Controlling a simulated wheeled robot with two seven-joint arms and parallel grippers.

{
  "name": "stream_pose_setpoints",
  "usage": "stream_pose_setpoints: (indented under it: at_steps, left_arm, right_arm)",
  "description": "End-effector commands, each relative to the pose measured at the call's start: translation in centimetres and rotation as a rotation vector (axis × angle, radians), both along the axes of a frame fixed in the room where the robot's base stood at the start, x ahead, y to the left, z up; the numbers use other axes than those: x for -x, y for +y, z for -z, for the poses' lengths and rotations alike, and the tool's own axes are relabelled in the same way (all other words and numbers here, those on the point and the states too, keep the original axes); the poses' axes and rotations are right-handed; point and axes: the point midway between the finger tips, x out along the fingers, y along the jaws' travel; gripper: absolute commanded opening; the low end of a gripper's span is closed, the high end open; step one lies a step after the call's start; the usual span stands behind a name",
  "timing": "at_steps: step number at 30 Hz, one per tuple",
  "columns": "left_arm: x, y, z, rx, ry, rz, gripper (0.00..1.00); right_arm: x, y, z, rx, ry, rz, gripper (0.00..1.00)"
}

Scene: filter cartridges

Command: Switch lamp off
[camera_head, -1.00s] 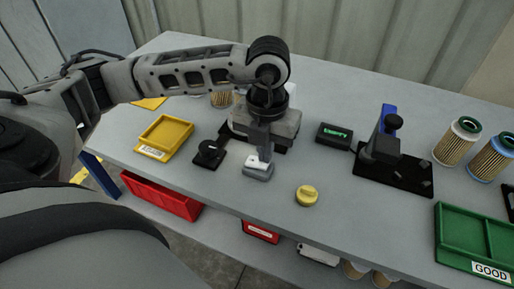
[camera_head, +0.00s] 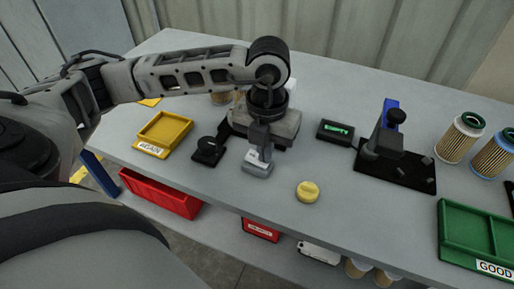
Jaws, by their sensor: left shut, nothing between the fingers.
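My left gripper (camera_head: 259,146) comes down from the arm's end over the middle of the table. It is shut and empty, with its tips at a small grey switch box (camera_head: 258,169). A whitish rocker on the box shows beside the fingers; whether they touch it or hover just above, I cannot tell. Behind the gripper stands a grey block on a black base (camera_head: 285,127), partly hidden by my wrist. I cannot tell whether it is the lamp, and no clear glow shows. My right gripper is not in view.
A black knob unit (camera_head: 208,150) and a yellow tray (camera_head: 164,132) lie left. Filter cartridges (camera_head: 459,139) and a green tray (camera_head: 468,245) stand far right.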

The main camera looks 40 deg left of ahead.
Motion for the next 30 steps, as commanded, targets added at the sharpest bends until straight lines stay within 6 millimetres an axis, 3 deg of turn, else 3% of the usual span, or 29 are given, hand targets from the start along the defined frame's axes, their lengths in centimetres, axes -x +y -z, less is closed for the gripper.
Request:
stream_pose_setpoints:
  at_steps: [2,24,30]
  left_arm:
    - [0.0,0.0,-0.3,0.0,-0.001,0.0,0.0]
    - [0.0,0.0,-6.4,0.001,-0.001,0.0,0.0]
    - [0.0,0.0,-7.0,0.001,0.0,0.0,0.0]
  right_arm:
    - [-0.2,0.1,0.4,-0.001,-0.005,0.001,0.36]
    - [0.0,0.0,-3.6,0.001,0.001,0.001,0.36]
    - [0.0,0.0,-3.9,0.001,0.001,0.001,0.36]
